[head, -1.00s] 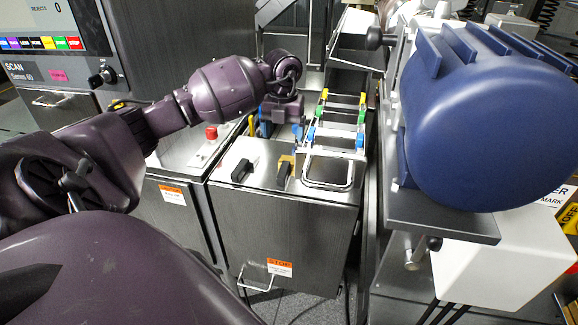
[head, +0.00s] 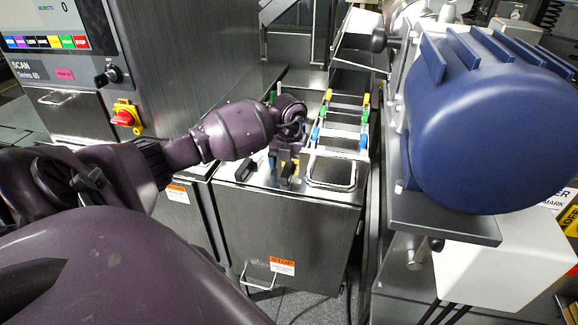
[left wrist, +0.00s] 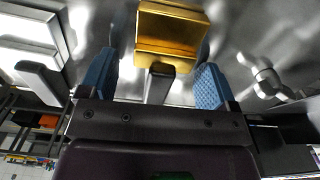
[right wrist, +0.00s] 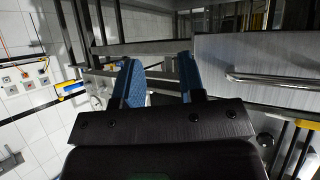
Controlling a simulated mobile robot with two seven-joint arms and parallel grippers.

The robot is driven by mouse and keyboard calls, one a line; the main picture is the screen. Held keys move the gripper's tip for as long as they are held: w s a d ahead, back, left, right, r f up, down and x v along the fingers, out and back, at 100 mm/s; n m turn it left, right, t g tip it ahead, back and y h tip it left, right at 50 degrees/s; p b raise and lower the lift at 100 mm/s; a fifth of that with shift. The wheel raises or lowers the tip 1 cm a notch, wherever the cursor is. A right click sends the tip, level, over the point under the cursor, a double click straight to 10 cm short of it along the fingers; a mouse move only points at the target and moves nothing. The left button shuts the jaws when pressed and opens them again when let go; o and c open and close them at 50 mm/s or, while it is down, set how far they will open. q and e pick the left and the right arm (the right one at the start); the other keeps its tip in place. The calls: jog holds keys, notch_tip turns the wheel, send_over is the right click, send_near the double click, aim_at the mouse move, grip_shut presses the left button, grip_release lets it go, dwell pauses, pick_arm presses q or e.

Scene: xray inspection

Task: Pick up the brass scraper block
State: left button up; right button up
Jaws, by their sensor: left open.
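The brass scraper block (left wrist: 172,38) is gold and boxy, at the top middle of the left wrist view. A dark handle-like piece (left wrist: 159,83) stands at its near side, between the blue fingertips. My left gripper (left wrist: 154,82) is open, one finger to each side of that piece, with the block just beyond. In the head view my left gripper (head: 286,148) points down over the steel cabinet top and hides most of the block; a dark piece (head: 287,172) shows below it. My right gripper (right wrist: 160,85) is open and empty, away from the block.
A second dark handle (head: 245,170) stands to the left on the cabinet top (head: 265,184). A metal rack (head: 338,135) with coloured clips stands close to the right. A large blue cylinder (head: 480,120) is farther right. A red knob (head: 122,118) sits on the machine at left.

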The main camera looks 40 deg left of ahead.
aim_at(289, 163)
pick_arm(q)
jog(key=c, duration=1.1)
notch_tip(289, 163, up, 20)
jog(key=shift+r, duration=0.1)
